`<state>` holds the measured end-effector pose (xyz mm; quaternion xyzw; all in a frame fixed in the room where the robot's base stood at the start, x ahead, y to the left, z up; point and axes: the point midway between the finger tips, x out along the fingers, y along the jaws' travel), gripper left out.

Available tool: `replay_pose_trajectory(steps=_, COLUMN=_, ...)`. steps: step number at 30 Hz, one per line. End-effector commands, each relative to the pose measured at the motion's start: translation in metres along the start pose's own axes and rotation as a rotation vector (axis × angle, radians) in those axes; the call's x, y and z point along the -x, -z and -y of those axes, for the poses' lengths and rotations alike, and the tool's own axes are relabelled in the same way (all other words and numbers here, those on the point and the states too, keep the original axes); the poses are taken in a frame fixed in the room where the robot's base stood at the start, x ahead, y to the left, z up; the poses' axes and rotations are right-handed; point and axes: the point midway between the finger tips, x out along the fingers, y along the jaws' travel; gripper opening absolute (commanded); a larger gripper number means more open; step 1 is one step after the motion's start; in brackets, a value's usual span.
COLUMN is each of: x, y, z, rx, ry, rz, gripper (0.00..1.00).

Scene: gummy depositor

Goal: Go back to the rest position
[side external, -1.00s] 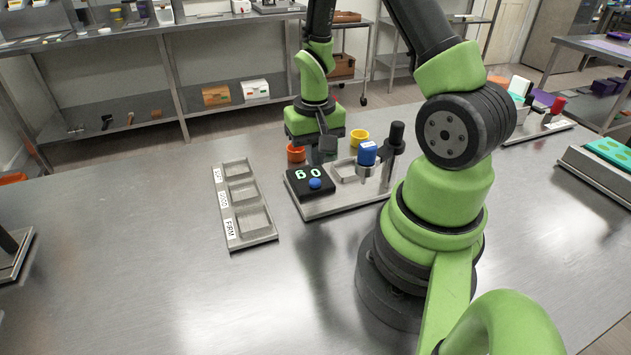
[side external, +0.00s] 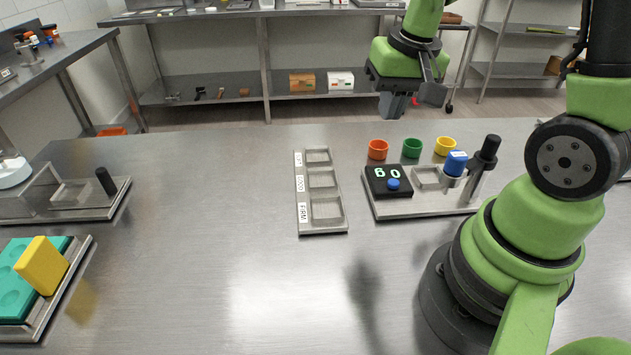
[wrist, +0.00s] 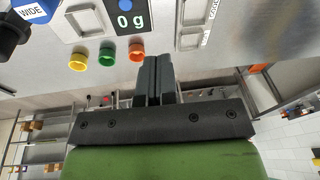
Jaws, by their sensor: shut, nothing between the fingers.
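My gripper (side external: 397,104) is raised high above the table, behind the depositor station, in the side external view. Its fingers are closed together with nothing between them; they also show shut in the wrist view (wrist: 158,62). The depositor station (side external: 420,206) stands on the table below and to the right, with a black display box (side external: 381,182), a blue button (side external: 392,185) and a blue-topped piece (side external: 456,163) by a black post (side external: 484,155). Orange (side external: 377,149), green (side external: 411,148) and yellow (side external: 445,146) cups stand in a row behind it, apart from my gripper.
A three-compartment tray (side external: 342,215) with labels lies left of the station, empty. A grey station (side external: 92,212) stands at the far left. The middle of the table is clear.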

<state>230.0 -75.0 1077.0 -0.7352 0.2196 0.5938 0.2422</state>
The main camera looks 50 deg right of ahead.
Motion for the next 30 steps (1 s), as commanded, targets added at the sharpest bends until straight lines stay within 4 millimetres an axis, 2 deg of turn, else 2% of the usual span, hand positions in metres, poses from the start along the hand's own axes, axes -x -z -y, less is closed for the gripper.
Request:
replay_pose_trajectory(steps=1, x=0.021, y=-0.005, z=0.010, rx=0.029, ry=0.035, rz=-0.044, gripper=0.00)
replay_pose_trajectory(steps=6, x=0.076, y=-0.037, z=0.032, rx=0.121, ry=0.154, rz=-0.146, gripper=0.00)
replay_pose_trajectory(steps=12, x=0.120, y=-0.080, z=0.040, rx=0.220, ry=0.300, rz=-0.233, gripper=0.00)
replay_pose_trajectory(steps=15, x=0.131, y=-0.096, z=0.040, rx=0.254, ry=0.351, rz=-0.256, gripper=0.00)
replay_pose_trajectory(steps=19, x=0.137, y=-0.106, z=0.039, rx=0.277, ry=0.386, rz=-0.270, gripper=0.00)
replay_pose_trajectory(steps=30, x=0.138, y=-0.108, z=0.039, rx=0.281, ry=0.392, rz=-0.272, gripper=0.00)
